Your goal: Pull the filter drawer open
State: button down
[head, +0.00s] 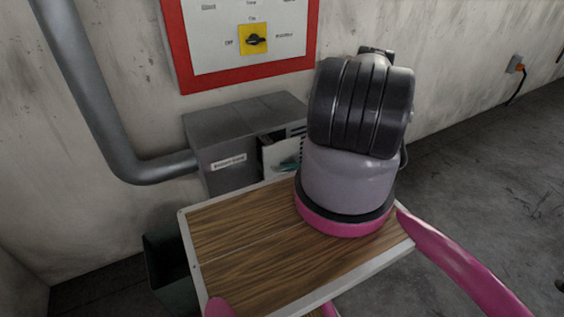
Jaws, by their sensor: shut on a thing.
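The grey metal filter box (225,160) stands against the wall in the head view, with a label on its left side that is too small to read. On its right face, the pale front of the filter drawer (277,157) shows, with a dark gap along its top. The drawer seems to stand out from the box, but how far I cannot tell. A small teal piece shows on the front, perhaps its handle. My thick black and grey arm hides the drawer's right part. My gripper is not visible; the arm covers that area.
A grey pipe (95,115) runs down the wall into the box's left side. Above is a red-framed panel (185,55) with a yellow switch plate (245,32). A dark green bin (168,262) stands below the box. The floor (480,170) at right is clear.

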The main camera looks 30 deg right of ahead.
jog(key=s, duration=1.8)
jog(key=shift+d, duration=0.35)
jog(key=c, duration=0.9)
grip_release()
jog(key=v, duration=1.1)
jog(key=shift+a+f, duration=0.1)
